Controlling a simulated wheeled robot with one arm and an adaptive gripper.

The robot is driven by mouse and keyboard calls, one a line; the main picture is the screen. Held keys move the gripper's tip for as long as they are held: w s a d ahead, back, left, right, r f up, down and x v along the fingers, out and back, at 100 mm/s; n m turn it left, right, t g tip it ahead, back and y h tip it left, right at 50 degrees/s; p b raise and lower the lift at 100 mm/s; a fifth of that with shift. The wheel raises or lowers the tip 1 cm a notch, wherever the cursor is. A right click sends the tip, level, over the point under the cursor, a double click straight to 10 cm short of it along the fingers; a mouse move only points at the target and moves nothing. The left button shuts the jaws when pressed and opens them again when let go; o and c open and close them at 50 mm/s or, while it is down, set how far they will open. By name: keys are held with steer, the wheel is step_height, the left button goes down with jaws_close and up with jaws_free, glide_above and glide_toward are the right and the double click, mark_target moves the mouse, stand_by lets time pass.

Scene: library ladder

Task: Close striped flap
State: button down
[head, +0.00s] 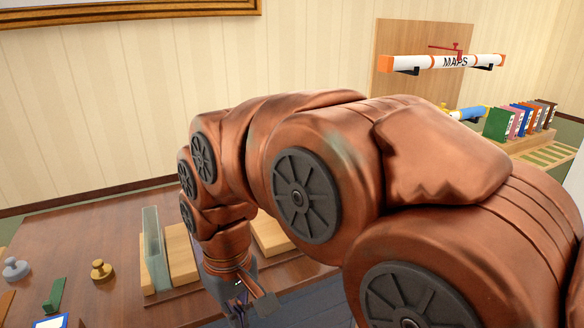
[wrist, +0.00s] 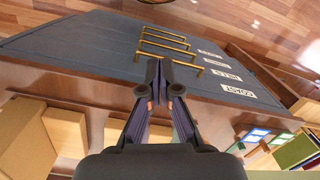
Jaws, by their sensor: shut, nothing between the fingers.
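I cannot make out a striped flap for certain in either view. In the wrist view, my gripper (wrist: 158,75) is shut and empty, its fingertips over a dark blue-grey front (wrist: 100,45). That front carries several brass handles (wrist: 165,45) and white labels (wrist: 238,89). I cannot tell whether the fingertips touch it. In the head view, my gripper (head: 250,303) points down at the front edge of the brown desk (head: 120,220). My copper arm hides much of the desk and what lies below it.
Wooden blocks (head: 182,250) and an upright glassy panel (head: 152,240) stand on the desk near my gripper. A brass knob (head: 101,269) and a grey one (head: 15,268) are at left. A MAPS tube (head: 450,63) hangs at right above racked books (head: 500,123).

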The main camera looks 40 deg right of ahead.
steer(key=w+d+r+m+t, duration=0.1)
steer(key=w+d+r, duration=0.5)
steer(key=w, duration=0.2)
steer(key=w+d+r+t, duration=0.1)
steer(key=w+d+r, duration=0.5)
steer(key=w+d, duration=0.15)
steer(key=w+d+r+m+t+h, duration=0.1)
steer(key=d+r, duration=0.3)
steer(key=d, duration=0.7)
steer(key=w+d+r+m+t, duration=0.15)
steer(key=d+r, duration=0.25)
steer(key=d, duration=0.7)
steer(key=shift+p+x, duration=1.3)
steer(key=shift+x, duration=4)
steer(key=shift+a+f+p, duration=0.15)
steer(key=shift+f+p, duration=0.1)
steer(key=shift+f, duration=0.7)
steer(key=shift+a+f+p, duration=0.15)
steer(key=shift+f+p, duration=0.1)
steer(key=shift+f, duration=0.7)
steer(key=shift+f, duration=0.1)
